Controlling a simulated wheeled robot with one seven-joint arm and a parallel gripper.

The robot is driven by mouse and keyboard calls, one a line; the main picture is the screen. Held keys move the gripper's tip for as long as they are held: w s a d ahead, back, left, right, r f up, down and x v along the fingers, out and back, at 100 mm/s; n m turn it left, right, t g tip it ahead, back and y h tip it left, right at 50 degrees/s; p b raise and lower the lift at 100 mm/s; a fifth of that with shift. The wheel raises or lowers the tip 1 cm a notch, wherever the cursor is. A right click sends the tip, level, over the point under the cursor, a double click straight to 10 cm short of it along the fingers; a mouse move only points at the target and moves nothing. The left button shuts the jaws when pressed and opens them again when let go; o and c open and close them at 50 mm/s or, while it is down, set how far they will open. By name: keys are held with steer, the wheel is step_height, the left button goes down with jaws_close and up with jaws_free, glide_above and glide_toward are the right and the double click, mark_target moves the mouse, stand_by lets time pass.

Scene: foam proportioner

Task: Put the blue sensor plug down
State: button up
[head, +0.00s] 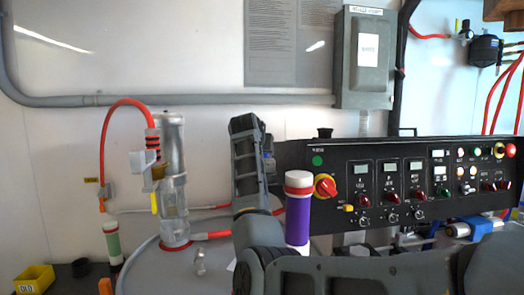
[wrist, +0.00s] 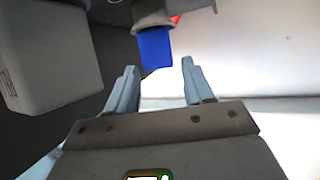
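A blue plug-like piece (wrist: 155,50) shows in the wrist view, just beyond my fingertips, and looks like the blue sensor plug. Its upper end meets a grey collar (wrist: 153,14); I cannot tell whether it is seated there. My gripper (wrist: 160,68) is open, with its two pale blue-grey fingers apart. The blue piece lies in line with the gap between them, with no clear contact on either finger. In the head view my arm hides the gripper's fingers, and I cannot make out the plug there.
A black control panel (head: 345,165) fills the right. A purple cylinder (head: 298,218) stands close beside my arm. A clear-and-metal cylinder (head: 172,200) with a red hose (head: 112,122) stands left. A yellow bin (head: 36,278) is at the lower left. In the wrist view a grey block (wrist: 48,55) is at left.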

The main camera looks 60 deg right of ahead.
steer(key=shift+o, duration=0.4)
steer(key=shift+r, duration=0.15)
steer(key=b+v, duration=0.2)
steer(key=v, duration=1)
